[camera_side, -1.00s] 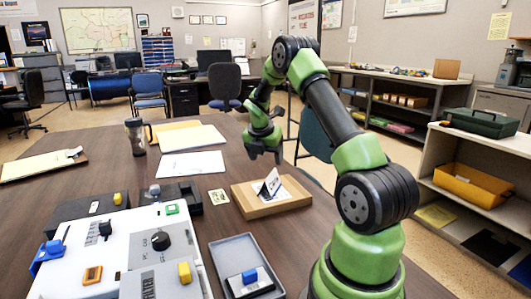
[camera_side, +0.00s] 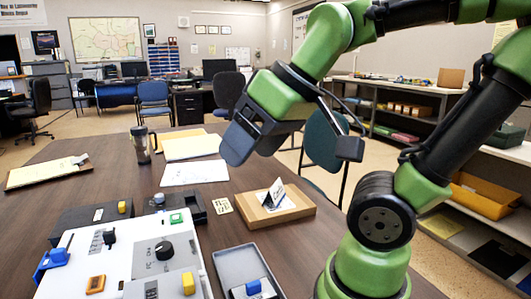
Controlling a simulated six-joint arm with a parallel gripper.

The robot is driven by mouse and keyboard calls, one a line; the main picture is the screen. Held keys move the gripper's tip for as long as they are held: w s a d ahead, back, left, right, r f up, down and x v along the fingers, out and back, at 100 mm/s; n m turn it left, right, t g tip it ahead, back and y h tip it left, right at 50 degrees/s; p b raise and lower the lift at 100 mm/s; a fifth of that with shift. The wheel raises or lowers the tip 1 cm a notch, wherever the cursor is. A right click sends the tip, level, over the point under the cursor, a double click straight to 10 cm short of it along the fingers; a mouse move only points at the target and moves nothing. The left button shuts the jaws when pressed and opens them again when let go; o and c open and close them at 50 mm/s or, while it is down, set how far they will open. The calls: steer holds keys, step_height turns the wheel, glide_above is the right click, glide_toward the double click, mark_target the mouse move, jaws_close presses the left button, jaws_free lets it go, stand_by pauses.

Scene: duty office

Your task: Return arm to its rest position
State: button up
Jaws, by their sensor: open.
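My gripper (camera_side: 297,146) is raised in the air near the middle of the side view, above the table. Its two dark fingers are spread apart with nothing between them. My green and black arm bends up past the top of the picture and back down to the gripper. Below the gripper, a wooden tray (camera_side: 268,218) on the table holds a folded white card (camera_side: 276,194) standing upright. The gripper is apart from both.
A white control panel (camera_side: 122,258) with a black knob and coloured switches is at front left. Beside it, a grey tray (camera_side: 235,262) holds a blue-topped block (camera_side: 247,289). A chair (camera_side: 324,152) stands behind the table.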

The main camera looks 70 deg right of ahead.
steer(key=shift+s+a+f+m+y, duration=0.15)
steer(key=shift+s+a+m+y, duration=0.1)
steer(key=shift+s+a+m, duration=0.35)
steer(key=shift+s+a+f+m+y, duration=0.1)
steer(key=shift+s+a+m+y, duration=0.25)
steer(key=shift+s, duration=0.3)
